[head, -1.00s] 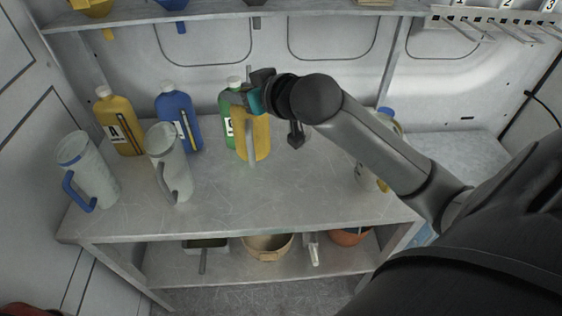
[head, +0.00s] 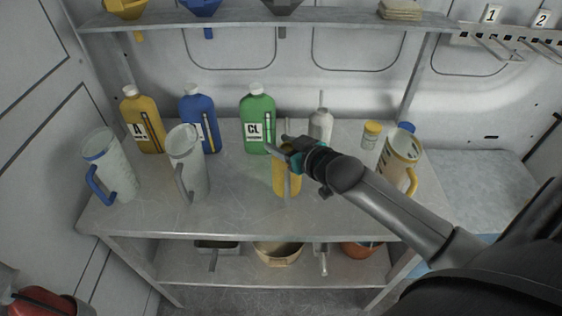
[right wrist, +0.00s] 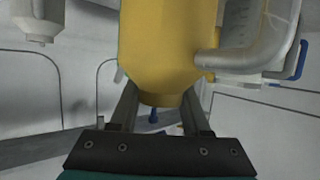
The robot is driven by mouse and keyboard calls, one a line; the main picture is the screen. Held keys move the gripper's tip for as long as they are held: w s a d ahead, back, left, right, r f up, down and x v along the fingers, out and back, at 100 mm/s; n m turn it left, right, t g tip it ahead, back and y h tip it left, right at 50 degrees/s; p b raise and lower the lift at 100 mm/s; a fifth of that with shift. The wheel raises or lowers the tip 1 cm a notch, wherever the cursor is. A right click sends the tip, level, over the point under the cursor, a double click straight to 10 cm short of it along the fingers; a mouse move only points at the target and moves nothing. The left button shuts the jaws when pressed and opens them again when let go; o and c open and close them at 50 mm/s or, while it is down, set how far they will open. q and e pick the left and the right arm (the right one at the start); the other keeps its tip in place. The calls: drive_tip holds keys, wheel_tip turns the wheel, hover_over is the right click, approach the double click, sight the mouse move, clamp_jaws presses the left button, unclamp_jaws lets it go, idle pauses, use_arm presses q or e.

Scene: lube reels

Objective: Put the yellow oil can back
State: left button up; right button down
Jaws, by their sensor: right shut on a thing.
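My right gripper (head: 284,148) is shut on the yellow oil can (head: 287,180) near its top. The can looks upright, with a grey handle, over the middle of the bench top (head: 235,205). I cannot tell whether its base touches the bench. In the right wrist view the can (right wrist: 168,45) fills the upper middle, with its narrow neck between the fingers of the gripper (right wrist: 160,118). A pale grey can with a thin spout (head: 320,124) stands behind it to the right.
A yellow bottle (head: 146,125), blue bottle (head: 199,125) and green bottle (head: 258,125) stand along the back. Jugs stand at left (head: 108,170), left of middle (head: 188,165) and right (head: 403,150). A yellow-lidded jar (head: 371,135) stands behind. Bare bench lies in front.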

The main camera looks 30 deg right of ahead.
sight(286, 184)
drive_tip(key=shift+f+b, duration=0.4)
drive_tip(key=shift+f, duration=2.25)
drive_tip(key=shift+f, duration=0.15)
drive_tip(key=shift+c, duration=1.8)
unclamp_jaws()
drive_tip(key=shift+s+r, duration=0.15)
drive_tip(key=shift+r, duration=0.05)
drive_tip(key=a+p+v, duration=0.1)
drive_tip(key=v, duration=1)
drive_tip(key=shift+s+d+r, duration=0.15)
drive_tip(key=shift+s+d, duration=0.15)
drive_tip(key=shift+d, duration=0.2)
